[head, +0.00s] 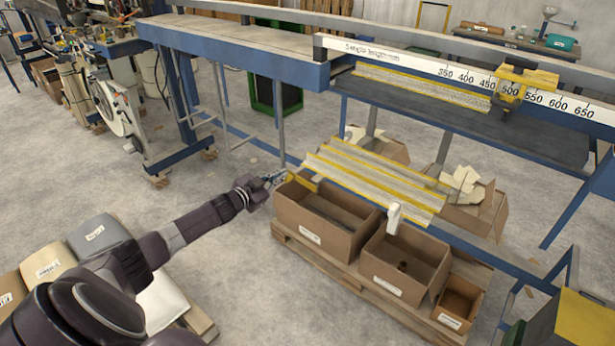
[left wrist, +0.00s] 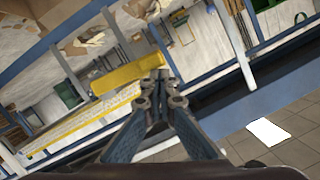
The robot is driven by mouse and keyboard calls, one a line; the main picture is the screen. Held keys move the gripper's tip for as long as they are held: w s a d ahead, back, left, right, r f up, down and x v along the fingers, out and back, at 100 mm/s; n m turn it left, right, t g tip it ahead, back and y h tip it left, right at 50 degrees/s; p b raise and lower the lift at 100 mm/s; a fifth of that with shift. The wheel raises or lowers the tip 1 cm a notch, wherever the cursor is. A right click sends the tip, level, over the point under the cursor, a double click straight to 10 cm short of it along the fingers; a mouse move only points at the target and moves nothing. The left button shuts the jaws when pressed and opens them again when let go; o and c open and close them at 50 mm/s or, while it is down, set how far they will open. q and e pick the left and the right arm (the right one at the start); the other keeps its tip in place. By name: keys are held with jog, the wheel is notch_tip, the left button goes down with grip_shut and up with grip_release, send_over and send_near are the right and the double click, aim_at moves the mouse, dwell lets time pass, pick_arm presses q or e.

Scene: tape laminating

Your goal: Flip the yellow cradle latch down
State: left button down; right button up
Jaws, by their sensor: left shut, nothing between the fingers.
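The yellow cradle latch (head: 302,183) is a short yellow bar at the left end of the cradle, which holds long pale strips (head: 375,182) with yellow edges. In the left wrist view the latch (left wrist: 128,76) runs across the picture just left of the fingertips. My left gripper (head: 279,176) is shut and empty, just left of the latch. In the left wrist view my fingertips (left wrist: 160,77) overlap the latch's right end; I cannot tell whether they touch it. My right gripper is out of view.
Cardboard boxes (head: 312,236) stand on a wooden pallet below and right of my left gripper. A blue-framed bench with a white ruler beam (head: 420,62) and a yellow clamp (head: 524,82) is behind. Grey floor (head: 235,265) is clear between my arm and the boxes.

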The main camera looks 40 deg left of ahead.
pick_arm(q)
jog(key=s+r+p, duration=0.3)
jog(key=s+r, duration=0.3)
jog(key=s, duration=0.3)
jog(key=shift+s+r, duration=0.2)
jog(key=shift+s, duration=0.15)
jog(key=shift+a, duration=0.1)
dwell(0.3)
dwell(0.4)
